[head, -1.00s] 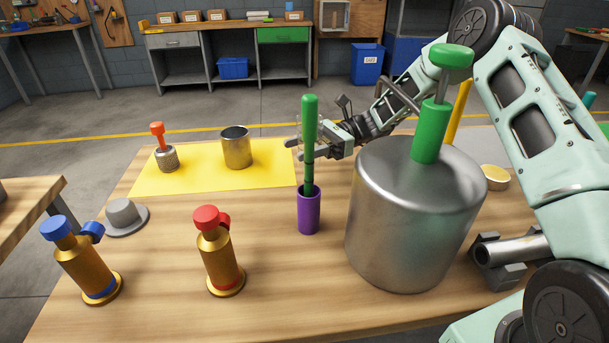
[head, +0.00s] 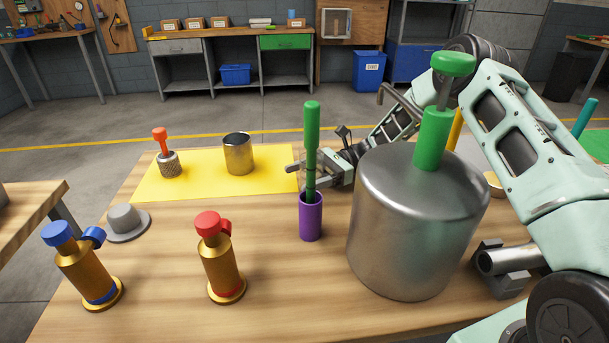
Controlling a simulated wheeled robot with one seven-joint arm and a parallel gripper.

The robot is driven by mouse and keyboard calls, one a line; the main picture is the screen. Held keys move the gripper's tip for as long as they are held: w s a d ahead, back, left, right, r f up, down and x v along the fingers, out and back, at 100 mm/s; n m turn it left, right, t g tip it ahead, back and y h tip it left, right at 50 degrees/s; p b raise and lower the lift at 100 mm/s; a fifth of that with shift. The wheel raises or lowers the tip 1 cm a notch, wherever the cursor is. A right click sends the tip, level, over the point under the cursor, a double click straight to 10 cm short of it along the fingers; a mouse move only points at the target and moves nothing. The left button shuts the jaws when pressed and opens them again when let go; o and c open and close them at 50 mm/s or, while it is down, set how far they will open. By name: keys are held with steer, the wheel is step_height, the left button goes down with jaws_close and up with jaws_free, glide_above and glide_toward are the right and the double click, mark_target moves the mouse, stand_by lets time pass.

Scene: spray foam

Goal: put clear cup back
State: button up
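The clear cup (head: 301,157) is a faint, see-through outline at my gripper, largely hidden behind a green-handled tool (head: 312,128). My gripper (head: 298,168) reaches in from the right, behind this tool, with its fingers pointing left around the cup. It appears shut on the cup, low over the right edge of the yellow mat (head: 200,186). The tool hides part of the fingers. I cannot tell whether the cup's base touches the surface.
The tool stands in a purple holder (head: 311,218). A large metal canister (head: 413,240) with a green pump stands in front of my arm. A metal cup (head: 238,155) and a red-handled brush (head: 168,163) are on the mat. Red-capped (head: 221,265) and blue-capped (head: 88,272) bottles stand in front.

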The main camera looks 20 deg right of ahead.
steer(key=shift+r, duration=0.25)
steer(key=d, duration=0.2)
steer(key=w+d, duration=0.1)
steer(key=d, duration=0.4)
steer(key=shift+w+d+b, duration=0.2)
steer(key=shift+w+b, duration=0.05)
steer(key=shift+b, duration=0.1)
